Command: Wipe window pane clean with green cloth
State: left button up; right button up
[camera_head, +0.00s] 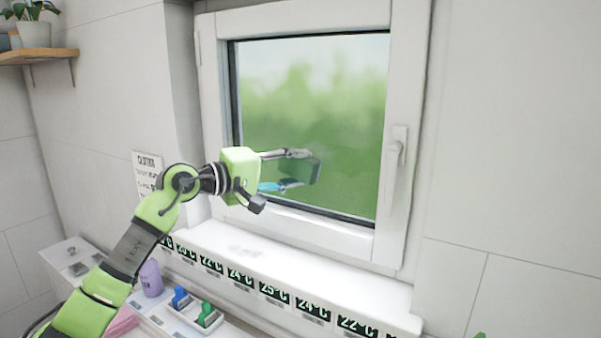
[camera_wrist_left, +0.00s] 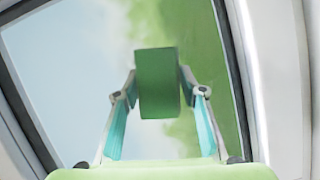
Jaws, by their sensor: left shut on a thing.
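The window pane (camera_head: 312,75) sits in a white frame; a blurred green and pale view shows through it. It also fills much of the left wrist view (camera_wrist_left: 70,70). My left gripper (camera_head: 303,170) is in front of the lower part of the pane, shut on the green cloth (camera_head: 315,171). The cloth looks like a dark green block, and in the left wrist view it (camera_wrist_left: 158,85) sits between the fingertips. It is at or very near the glass; I cannot tell whether it touches.
The window handle (camera_head: 398,147) sticks out on the right of the frame. A white sill (camera_head: 300,262) with temperature labels runs below. A tray (camera_head: 205,322) with blue and green items and a purple bottle (camera_head: 151,279) stand at lower left. A shelf (camera_head: 38,56) holds a plant.

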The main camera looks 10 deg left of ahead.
aim_at(307, 163)
pick_arm(q)
jog(key=shift+w+a+b, duration=0.25)
jog(key=shift+w+a, duration=0.05)
jog(key=shift+a, duration=0.45)
jog(key=shift+w+a+b, duration=0.2)
jog(key=shift+w+a, duration=0.1)
jog(key=shift+a, duration=0.45)
jog(key=shift+r+p, duration=0.5)
jog(key=shift+r, duration=0.5)
jog(key=shift+s+d, duration=0.2)
jog(key=shift+d, duration=0.3)
jog(key=shift+s+d, duration=0.2)
jog(key=shift+d, duration=0.3)
jog(key=shift+s+d+b, duration=0.2)
jog(key=shift+s+d, duration=0.05)
jog(key=shift+d, duration=0.35)
jog(key=shift+s+d+b, duration=0.25)
jog(key=shift+d, duration=0.35)
jog(key=shift+s+d+b, duration=0.2)
jog(key=shift+s+d, duration=0.05)
jog(key=shift+d, duration=0.35)
jog(key=shift+s+d, duration=0.15)
jog(key=shift+d, duration=0.25)
jog(key=shift+d, duration=0.15)
